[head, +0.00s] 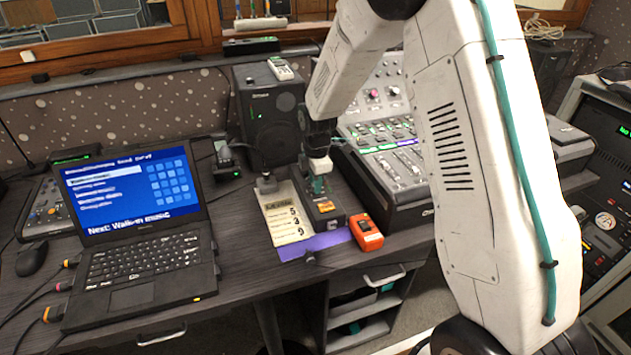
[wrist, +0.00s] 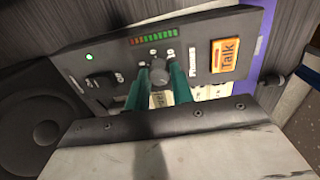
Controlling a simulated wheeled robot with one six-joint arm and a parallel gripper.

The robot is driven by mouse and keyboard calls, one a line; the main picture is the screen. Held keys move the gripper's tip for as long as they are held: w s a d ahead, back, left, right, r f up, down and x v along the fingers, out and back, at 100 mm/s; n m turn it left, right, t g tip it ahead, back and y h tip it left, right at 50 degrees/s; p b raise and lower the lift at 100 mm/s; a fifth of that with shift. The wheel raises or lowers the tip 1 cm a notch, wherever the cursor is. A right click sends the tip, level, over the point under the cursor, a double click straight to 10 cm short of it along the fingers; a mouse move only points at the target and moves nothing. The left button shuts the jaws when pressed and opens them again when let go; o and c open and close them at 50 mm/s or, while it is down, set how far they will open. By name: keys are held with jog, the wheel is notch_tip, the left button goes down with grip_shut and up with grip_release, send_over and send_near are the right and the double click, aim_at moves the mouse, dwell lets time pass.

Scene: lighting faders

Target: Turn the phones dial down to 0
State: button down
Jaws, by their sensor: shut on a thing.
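The phones dial (wrist: 158,72) is a dark round knob on a dark panel box (wrist: 200,75), with small white scale marks around its upper side. My gripper has teal fingers; in the wrist view (wrist: 159,82) they are shut on the dial, one on each side. In the head view my gripper (head: 318,186) points down onto the same small box (head: 327,215) on the desk. The dial is hidden there by the fingers. The pointer and the scale numbers are too small to read.
On the panel are an orange Talk button (wrist: 226,55), a green-to-red level meter (wrist: 153,38) and a small black knob (wrist: 100,80). A paper sheet (head: 285,212), an orange device (head: 366,232), a speaker (head: 268,115) and a fader mixer (head: 395,165) stand close around.

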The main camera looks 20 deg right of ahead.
jog(key=c, duration=1.2)
grip_release()
jog(key=r, duration=0.8)
jog(key=shift+s, duration=0.2)
